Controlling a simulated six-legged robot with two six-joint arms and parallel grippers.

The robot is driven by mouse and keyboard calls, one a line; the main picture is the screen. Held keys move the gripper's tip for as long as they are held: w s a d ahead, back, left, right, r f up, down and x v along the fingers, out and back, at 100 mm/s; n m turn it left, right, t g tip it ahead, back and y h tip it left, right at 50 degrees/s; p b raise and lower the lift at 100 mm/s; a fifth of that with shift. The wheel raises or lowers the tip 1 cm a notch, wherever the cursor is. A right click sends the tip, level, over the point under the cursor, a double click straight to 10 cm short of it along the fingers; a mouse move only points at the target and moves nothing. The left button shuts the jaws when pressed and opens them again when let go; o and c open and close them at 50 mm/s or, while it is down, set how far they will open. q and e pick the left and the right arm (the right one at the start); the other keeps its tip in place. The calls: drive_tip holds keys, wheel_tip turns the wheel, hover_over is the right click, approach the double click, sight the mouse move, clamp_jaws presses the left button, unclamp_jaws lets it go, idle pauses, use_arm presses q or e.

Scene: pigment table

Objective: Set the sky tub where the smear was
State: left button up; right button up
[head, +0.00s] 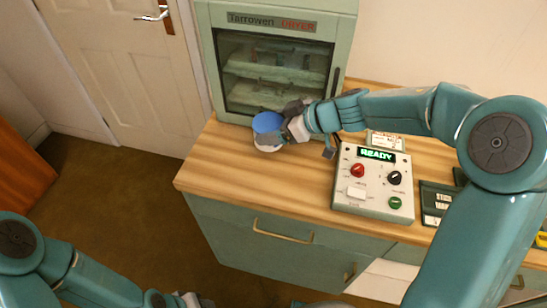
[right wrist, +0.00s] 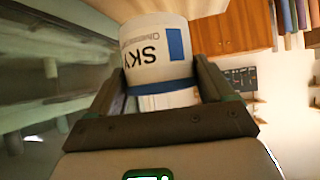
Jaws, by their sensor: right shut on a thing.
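The sky tub (head: 267,123) shows blue on top and white below in the head view, near the left end of the wooden worktop. In the right wrist view the tub (right wrist: 157,50) is white with "SKY" upside down, a blue patch and a blue band. My right gripper (head: 292,127) is shut on it, with one finger on each side in the right wrist view (right wrist: 158,95). I cannot tell whether the tub touches the worktop. No smear shows; the arm and tub hide some worktop. My left gripper (head: 192,300) is cut off at the bottom edge.
A green cabinet marked "Tarrowen" (head: 205,60) with a glass door stands behind the tub. A control box (head: 350,203) reading "READY" sits to the right, with dark trays (head: 437,190) beyond. The worktop (head: 235,180) in front of the tub is clear.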

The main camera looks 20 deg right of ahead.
drive_tip(key=f, duration=0.2)
drive_tip(key=f+b, duration=0.1)
drive_tip(key=shift+s+d+f, duration=0.1)
drive_tip(key=shift+s+f, duration=0.2)
drive_tip(key=shift+f, duration=0.05)
wheel_tip(320, 180, down, 4)
drive_tip(key=shift+w+f+b, duration=0.15)
drive_tip(key=shift+f+b, duration=0.1)
drive_tip(key=shift+b, duration=1)
drive_tip(key=shift+f, duration=0.2)
use_arm(q)
drive_tip(key=f, duration=0.4)
drive_tip(key=shift+s+f, duration=0.25)
drive_tip(key=shift+s, duration=0.05)
